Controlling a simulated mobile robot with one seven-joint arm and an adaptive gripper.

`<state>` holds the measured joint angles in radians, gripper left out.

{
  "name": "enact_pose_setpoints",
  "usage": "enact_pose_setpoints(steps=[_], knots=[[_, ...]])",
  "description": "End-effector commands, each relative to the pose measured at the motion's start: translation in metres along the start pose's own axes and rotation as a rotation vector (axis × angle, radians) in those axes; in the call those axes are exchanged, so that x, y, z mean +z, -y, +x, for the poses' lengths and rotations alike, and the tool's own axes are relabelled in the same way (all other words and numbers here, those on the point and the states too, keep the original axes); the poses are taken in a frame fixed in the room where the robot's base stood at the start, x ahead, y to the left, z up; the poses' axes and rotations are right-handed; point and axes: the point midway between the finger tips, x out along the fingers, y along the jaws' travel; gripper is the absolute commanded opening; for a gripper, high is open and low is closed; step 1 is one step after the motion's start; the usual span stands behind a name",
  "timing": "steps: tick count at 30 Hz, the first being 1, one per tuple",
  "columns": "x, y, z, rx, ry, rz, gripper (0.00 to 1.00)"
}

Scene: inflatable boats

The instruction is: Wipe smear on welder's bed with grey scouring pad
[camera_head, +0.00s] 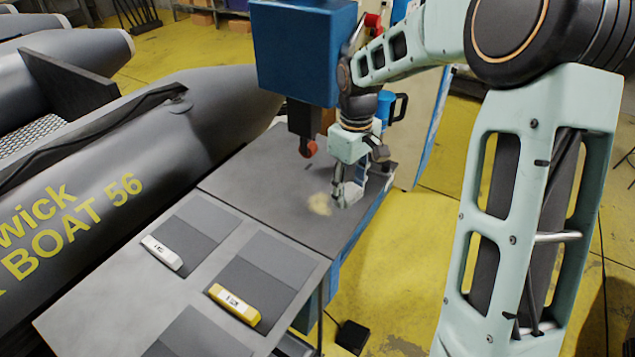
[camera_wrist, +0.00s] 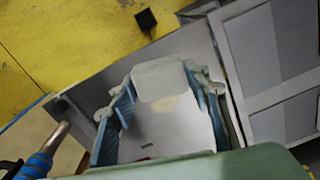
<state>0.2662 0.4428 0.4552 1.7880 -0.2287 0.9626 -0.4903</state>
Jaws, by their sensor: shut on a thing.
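My gripper (camera_head: 348,195) is low over the right part of the welder's dark grey bed (camera_head: 255,195), fingers pointing down. In the wrist view its fingers stand apart and are shut on a pale grey block (camera_wrist: 160,78), which looks like the scouring pad. In the head view the pad is mostly hidden by the fingers. The tan smear (camera_head: 320,204) lies on the bed just left of the fingertips. It also shows in the wrist view (camera_wrist: 165,104), beside the pad and partly covered by it. I cannot tell whether the pad touches the bed.
The blue welder head (camera_head: 305,50) with a red-tipped part hangs over the bed's back left. A blue mug-like thing (camera_head: 388,108) is behind my gripper. In front are panels with a white bar (camera_head: 162,252) and yellow bar (camera_head: 234,303). A grey boat (camera_head: 130,150) lies left.

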Motion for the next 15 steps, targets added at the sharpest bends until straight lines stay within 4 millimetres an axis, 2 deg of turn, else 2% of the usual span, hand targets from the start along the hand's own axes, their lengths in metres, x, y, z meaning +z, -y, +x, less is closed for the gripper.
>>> enact_pose_setpoints(steps=[3,9,15], knots=[[-0.023,0.003,0.008,-0.002,-0.001,-0.244,0.25],[-0.057,0.007,0.018,-0.001,-0.001,-0.635,0.25],[-0.078,0.011,0.024,-0.001,0.001,-0.900,0.25]])
